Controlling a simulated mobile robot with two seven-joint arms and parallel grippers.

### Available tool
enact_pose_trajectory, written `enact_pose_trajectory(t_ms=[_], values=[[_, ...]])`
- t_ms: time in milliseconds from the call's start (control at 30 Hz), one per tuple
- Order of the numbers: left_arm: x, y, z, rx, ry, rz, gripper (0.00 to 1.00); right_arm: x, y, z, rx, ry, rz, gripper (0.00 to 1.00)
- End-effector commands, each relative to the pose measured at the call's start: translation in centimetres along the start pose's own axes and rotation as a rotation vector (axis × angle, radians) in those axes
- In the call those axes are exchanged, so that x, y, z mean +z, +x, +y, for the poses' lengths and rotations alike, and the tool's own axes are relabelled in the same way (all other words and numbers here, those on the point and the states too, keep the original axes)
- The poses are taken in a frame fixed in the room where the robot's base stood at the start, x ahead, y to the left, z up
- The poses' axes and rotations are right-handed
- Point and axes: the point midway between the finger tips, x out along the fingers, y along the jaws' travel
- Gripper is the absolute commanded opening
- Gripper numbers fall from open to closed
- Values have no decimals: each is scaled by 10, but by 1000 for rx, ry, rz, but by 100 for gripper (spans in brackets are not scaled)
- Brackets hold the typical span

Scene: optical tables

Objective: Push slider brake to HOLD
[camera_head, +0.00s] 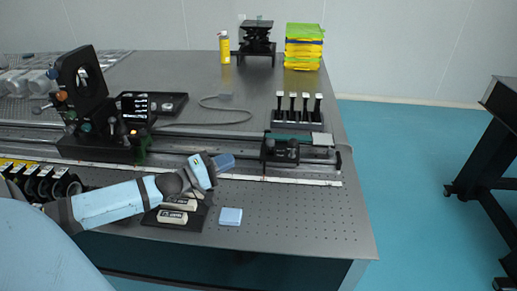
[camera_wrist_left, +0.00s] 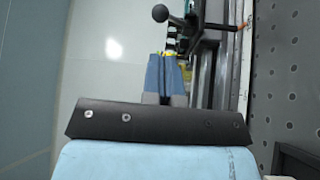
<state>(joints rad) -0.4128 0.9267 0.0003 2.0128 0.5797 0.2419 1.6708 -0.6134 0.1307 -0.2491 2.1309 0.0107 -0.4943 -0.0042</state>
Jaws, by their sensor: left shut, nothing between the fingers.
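The black slider carriage (camera_head: 283,150) sits on the long rail toward the right end of the table. My left gripper (camera_head: 224,162) is shut and empty, over the rail to the left of the carriage and apart from it. In the left wrist view its blue-grey fingers (camera_wrist_left: 166,76) lie together. Beyond them a black lever with a ball knob (camera_wrist_left: 160,13) sticks out from a dark part at the top. I cannot tell the brake's marking or its position. My right gripper is in neither view.
A dark optical mount (camera_head: 88,90) stands on the rail at the left. A rack of several black posts (camera_head: 297,110) stands behind the carriage. A tray with white blocks (camera_head: 172,216) and a pale blue block (camera_head: 231,216) lie in front. The front right perforated tabletop is clear.

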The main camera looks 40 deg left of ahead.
Motion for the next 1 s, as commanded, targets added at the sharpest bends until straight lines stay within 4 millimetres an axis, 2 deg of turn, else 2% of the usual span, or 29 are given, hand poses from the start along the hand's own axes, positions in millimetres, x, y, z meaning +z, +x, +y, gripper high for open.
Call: enact_pose_trajectory(t_ms=[400,600,800,1000], values=[[0,63,1,4,2,0,0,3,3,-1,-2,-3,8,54],[0,87,0,2,1,0,0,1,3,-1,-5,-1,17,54],[0,98,0,1,3,-1,0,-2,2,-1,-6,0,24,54],[1,100,0,-1,2,-1,0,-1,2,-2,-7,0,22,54]])
